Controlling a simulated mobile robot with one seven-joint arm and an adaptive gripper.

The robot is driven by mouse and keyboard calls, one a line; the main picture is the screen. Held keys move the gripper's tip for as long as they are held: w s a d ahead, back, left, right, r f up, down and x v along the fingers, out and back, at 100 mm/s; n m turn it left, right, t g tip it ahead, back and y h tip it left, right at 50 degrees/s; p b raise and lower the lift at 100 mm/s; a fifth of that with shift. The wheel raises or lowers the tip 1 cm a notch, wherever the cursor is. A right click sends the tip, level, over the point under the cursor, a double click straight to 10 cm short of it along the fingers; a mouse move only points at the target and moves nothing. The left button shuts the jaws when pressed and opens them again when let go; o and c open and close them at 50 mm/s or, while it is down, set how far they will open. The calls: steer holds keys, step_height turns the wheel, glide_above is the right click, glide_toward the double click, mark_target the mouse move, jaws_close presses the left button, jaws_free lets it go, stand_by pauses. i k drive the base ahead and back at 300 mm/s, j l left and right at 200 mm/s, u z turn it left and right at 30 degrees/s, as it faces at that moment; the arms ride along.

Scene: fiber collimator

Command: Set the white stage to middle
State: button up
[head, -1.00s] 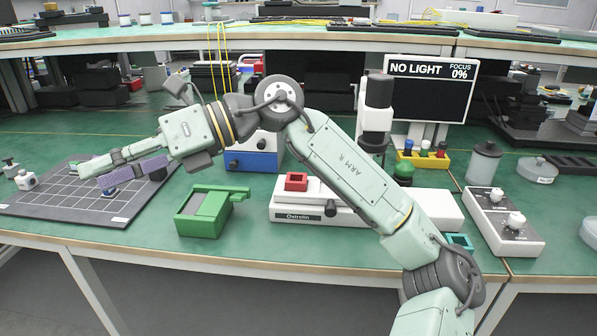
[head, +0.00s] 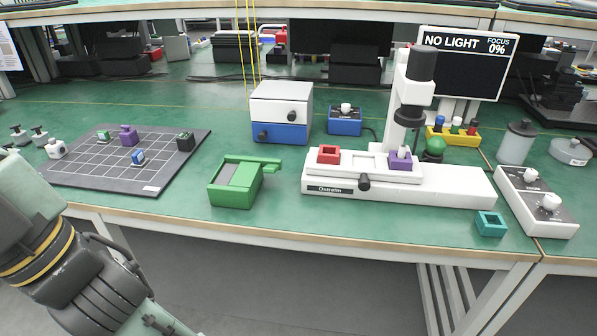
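The white stage (head: 365,162) is a pale sliding plate on the long white instrument base (head: 450,188). A red square holder (head: 328,154) sits at its left end and a purple block (head: 400,159) at its right end, near the dark-capped upright column (head: 414,85). A black knob (head: 364,182) is on the front of the base. Whether the stage is centred on its travel is hard to tell. The monitor (head: 465,60) reads "NO LIGHT" and "FOCUS 0%". Part of my arm shows at the lower left, but my gripper is out of view.
A green open box (head: 236,183) stands left of the base; a teal square holder (head: 490,224) lies at its front right. A two-knob control box (head: 537,200) is at the right. A gridded mat (head: 110,178) holds small blocks. The green table between mat and green box is clear.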

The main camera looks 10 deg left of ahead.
mark_target(364, 166)
steer(key=l+u, duration=0.15)
steer(key=u, duration=0.2)
steer(key=i+l+u, duration=0.1)
steer(key=u, duration=0.25)
steer(key=l+u, duration=0.2)
steer(key=u, duration=0.2)
steer(key=i+l, duration=0.1)
steer(key=l, duration=0.35)
steer(key=i+l, duration=0.1)
steer(key=l, duration=0.3)
steer(key=i+l, duration=0.1)
steer(key=l, duration=0.35)
steer(key=i+l, duration=0.25)
steer(key=l, duration=0.15)
steer(key=k+l+u, duration=0.1)
steer(key=k, duration=0.35)
steer(key=k+l, duration=0.15)
steer(key=k, duration=0.35)
steer(key=i+l+u, duration=0.05)
